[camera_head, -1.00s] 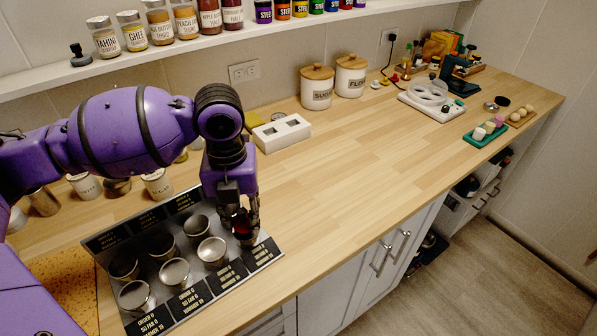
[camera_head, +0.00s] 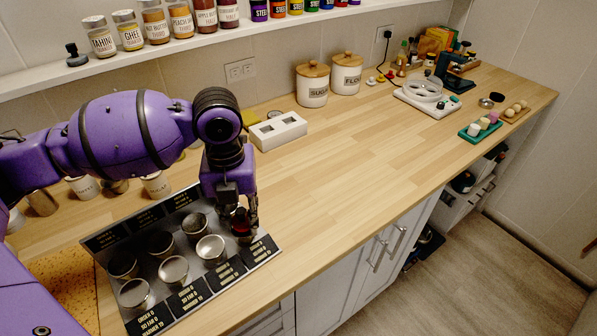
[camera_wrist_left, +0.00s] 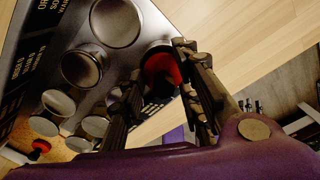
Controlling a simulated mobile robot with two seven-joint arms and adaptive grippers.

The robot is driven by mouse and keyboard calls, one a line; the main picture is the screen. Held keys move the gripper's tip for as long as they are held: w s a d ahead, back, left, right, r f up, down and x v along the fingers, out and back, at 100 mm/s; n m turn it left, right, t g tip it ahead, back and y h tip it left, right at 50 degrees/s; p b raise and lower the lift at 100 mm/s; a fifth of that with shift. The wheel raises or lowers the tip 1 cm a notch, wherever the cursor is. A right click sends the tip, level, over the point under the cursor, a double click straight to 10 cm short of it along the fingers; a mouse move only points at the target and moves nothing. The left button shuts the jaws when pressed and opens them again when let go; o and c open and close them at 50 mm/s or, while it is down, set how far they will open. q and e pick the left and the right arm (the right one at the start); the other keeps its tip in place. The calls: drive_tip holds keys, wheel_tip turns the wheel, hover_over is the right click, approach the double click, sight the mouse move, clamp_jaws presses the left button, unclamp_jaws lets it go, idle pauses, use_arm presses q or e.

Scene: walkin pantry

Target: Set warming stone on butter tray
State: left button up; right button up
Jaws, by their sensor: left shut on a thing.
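My left gripper (camera_head: 242,222) is shut on a small red and black piece (camera_wrist_left: 160,72) at the right end of a metal board (camera_head: 262,250) with cups. In the left wrist view the piece sits between the fingers, beside or over a metal cup, its lower part partly hidden. I cannot tell whether it is the warming stone or whether it touches the board. A green tray (camera_head: 471,134) with white and pink blocks lies far right on the counter and may be the butter tray. My right gripper is not in view.
Several metal cups (camera_head: 210,248) stand on the board. A white box with two square openings (camera_head: 278,131) and sugar (camera_head: 312,86) and flour (camera_head: 346,75) jars line the wall. A white appliance (camera_head: 425,98) stands near the green tray. The middle of the counter (camera_head: 350,150) is clear.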

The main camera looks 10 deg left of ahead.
use_arm(q)
drive_tip(key=shift+f, duration=0.25)
drive_tip(key=shift+f, duration=0.2)
idle(0.3)
drive_tip(key=o, duration=1.3)
wheel_tip(320, 180, up, 12)
